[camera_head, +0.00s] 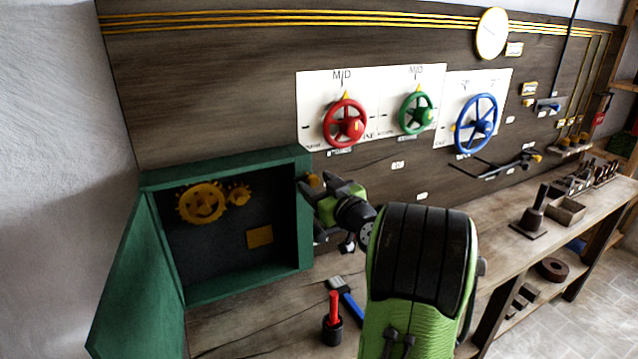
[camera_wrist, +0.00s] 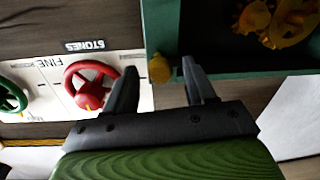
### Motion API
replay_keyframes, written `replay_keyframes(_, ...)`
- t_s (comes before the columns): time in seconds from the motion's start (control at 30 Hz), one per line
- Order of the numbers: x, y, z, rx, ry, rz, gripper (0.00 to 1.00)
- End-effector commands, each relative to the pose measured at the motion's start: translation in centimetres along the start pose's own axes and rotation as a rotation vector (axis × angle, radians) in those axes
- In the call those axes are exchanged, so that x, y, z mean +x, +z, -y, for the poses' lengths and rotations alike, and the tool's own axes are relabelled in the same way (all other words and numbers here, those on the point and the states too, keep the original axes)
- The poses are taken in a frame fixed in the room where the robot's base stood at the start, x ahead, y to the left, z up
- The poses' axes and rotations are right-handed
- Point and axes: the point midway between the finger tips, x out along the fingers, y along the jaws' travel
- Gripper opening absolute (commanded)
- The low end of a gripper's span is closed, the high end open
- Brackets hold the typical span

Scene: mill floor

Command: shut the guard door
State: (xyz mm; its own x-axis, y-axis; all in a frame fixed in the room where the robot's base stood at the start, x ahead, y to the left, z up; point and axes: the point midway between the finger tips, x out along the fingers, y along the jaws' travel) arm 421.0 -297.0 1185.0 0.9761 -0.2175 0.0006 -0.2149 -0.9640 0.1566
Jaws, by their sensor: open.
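The guard door (camera_head: 124,276) is a green panel standing open at the left of the head view, hinged on the left side of a green box (camera_head: 303,224). Inside the open box are yellow gears (camera_head: 202,203), which show in the wrist view (camera_wrist: 285,22) too. A yellow knob (camera_head: 312,180) sits on the box's right side. My gripper (camera_head: 326,187) is beside that right side, away from the door. In the wrist view the knob (camera_wrist: 160,69) appears between the open fingers (camera_wrist: 159,72); I cannot tell whether they touch it. The door is not clearly visible in the wrist view.
Red (camera_head: 345,122), green (camera_head: 416,113) and blue (camera_head: 476,124) handwheels are on the back panel. A brush (camera_head: 346,296) and a red-handled tool (camera_head: 333,318) are on the bench below my arm. A white wall (camera_head: 55,130) is left of the door.

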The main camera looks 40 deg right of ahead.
Motion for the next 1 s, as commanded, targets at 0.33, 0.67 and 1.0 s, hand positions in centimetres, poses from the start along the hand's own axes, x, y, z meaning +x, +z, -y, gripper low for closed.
replay_keyframes(0.33, -0.06, 0.03, -0.01, 0.0, 0.0, 0.0, 0.12)
replay_keyframes(0.67, -0.07, 0.07, 0.0, 0.022, 0.0, -0.001, 0.0)
replay_keyframes(1.0, -0.09, 0.23, 0.0, 0.209, 0.003, -0.015, 0.0)
